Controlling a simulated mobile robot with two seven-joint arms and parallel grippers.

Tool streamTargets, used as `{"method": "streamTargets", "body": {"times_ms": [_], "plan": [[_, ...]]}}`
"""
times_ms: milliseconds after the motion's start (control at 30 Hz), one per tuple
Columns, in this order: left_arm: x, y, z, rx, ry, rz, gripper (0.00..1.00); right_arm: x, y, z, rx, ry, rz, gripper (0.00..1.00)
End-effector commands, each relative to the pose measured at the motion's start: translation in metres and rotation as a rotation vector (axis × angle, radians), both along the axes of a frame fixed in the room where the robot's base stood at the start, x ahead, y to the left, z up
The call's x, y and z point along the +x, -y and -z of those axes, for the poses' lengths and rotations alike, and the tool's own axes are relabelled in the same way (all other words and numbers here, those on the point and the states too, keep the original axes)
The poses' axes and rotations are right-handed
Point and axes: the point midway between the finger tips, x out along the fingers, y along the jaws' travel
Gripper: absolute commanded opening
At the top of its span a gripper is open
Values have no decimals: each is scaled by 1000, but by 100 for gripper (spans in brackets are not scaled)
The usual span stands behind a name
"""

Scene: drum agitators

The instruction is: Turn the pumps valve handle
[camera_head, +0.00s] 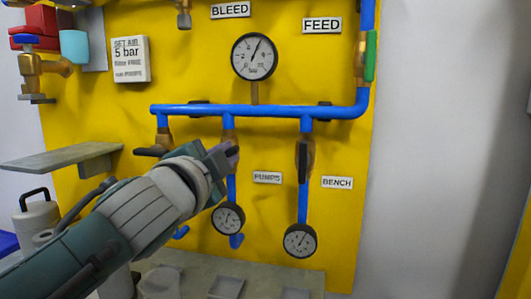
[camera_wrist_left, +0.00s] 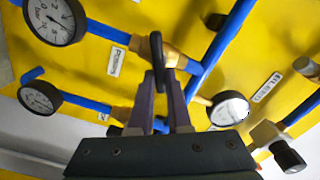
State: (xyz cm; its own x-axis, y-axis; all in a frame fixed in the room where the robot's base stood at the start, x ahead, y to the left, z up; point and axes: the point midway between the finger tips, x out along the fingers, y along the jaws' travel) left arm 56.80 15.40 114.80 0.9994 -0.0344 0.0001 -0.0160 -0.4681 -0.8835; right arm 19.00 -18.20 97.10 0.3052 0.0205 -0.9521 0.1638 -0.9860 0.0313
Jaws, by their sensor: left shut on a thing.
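The pumps valve sits on a blue branch pipe above the PUMPS label (camera_head: 267,177). My left gripper (camera_head: 228,157) reaches it from the lower left and hides most of the valve. In the left wrist view the black pumps valve handle (camera_wrist_left: 157,45) stands in front of the brass valve body (camera_wrist_left: 180,58). Its lower end lies between the two fingertips of my left gripper (camera_wrist_left: 162,82), which is shut on it. My right gripper is in neither view.
The bench valve handle (camera_head: 303,160) hangs vertically just to the right. Another valve handle (camera_head: 150,151) lies level to the left. Gauges (camera_head: 228,217) (camera_head: 300,240) hang below. A grey shelf (camera_head: 60,158) juts out at left.

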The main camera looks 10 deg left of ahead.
Motion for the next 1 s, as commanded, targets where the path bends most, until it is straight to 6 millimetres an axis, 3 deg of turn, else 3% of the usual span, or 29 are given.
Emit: {"method": "streamTargets", "body": {"times_ms": [500, 1000], "plan": [[0, 2, 7, 395, 13, 0, 0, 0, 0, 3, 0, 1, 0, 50], [0, 2, 9, 506, 17, -1, 0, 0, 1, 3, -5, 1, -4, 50]]}}
